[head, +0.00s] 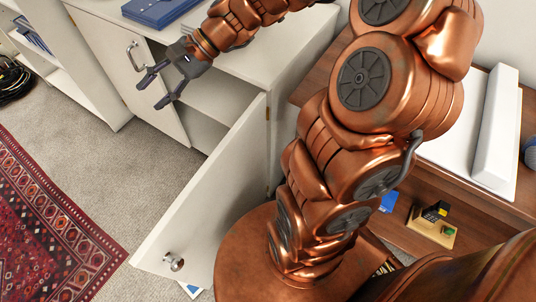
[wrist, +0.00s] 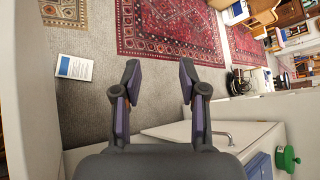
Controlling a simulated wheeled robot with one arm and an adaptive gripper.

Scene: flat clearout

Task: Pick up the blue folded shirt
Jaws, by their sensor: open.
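A flat blue item (head: 158,10), which looks like the blue folded shirt, lies on the white cabinet top, cut off by the upper edge of the head view. A blue item also shows at the lower right of the wrist view (wrist: 260,167); it is probably the same one. My gripper (head: 149,94) is open and empty, in front of the cabinet and below its top, apart from the blue item. In the wrist view my gripper's fingers (wrist: 158,68) are spread, with only carpet and rug between them.
The white cabinet (head: 225,48) has an open door (head: 205,200) swung out below my gripper. A wooden desk (head: 470,165) stands at the right. A patterned red rug (head: 45,220) lies on grey carpet. A green object (wrist: 287,158) stands near the blue item.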

